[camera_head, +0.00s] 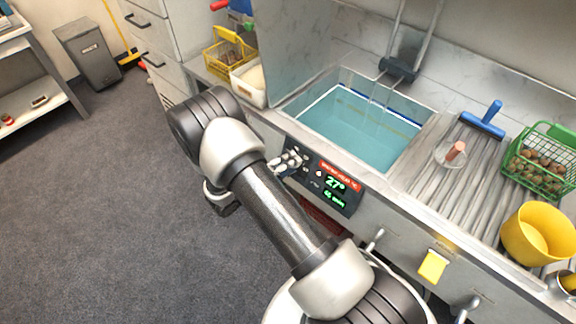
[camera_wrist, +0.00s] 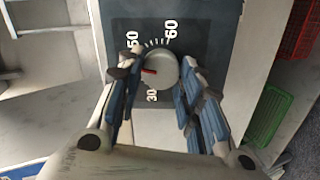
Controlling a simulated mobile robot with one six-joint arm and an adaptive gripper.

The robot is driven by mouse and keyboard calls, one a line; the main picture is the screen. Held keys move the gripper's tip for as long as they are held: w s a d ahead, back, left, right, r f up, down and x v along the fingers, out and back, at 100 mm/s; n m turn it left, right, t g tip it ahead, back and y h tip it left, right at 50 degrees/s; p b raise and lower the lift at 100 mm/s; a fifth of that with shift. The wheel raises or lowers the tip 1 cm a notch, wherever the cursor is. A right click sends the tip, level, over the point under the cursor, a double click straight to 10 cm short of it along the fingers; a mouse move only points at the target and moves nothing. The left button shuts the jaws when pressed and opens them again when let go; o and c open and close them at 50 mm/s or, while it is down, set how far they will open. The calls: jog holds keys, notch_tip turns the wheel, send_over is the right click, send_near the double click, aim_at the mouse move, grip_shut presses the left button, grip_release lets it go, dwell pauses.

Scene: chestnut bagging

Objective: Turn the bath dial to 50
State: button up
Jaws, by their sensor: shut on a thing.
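The bath dial (camera_wrist: 157,72) is a round pale knob with a red pointer mark, on a dark panel with white numbers. The pointer faces left in the wrist view, between the 30 and the 50. My gripper (camera_wrist: 158,75) has one finger on each side of the knob and is shut on it. The left finger covers part of the scale. In the head view my gripper (camera_head: 289,161) is at the left end of the control panel (camera_head: 335,190), and the knob is hidden there. The panel's display reads 27° in green, with a smaller line below.
The water bath (camera_head: 350,130) lies behind the panel. On the ribbed drainer to the right are a green basket (camera_head: 520,167) of chestnuts, a yellow bucket (camera_head: 517,241) and a blue-handled tool (camera_head: 483,122). A yellow basket (camera_head: 214,68) and a white bin (camera_head: 247,94) stand left of the bath.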

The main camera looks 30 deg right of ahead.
jog(key=m, duration=0.6)
jog(key=shift+r, duration=0.1)
dwell(0.5)
jog(key=o, duration=1.1)
jog(key=shift+c, duration=0.2)
jog(key=v, duration=1.2)
jog(key=shift+r, duration=0.2)
jog(key=shift+d, duration=0.1)
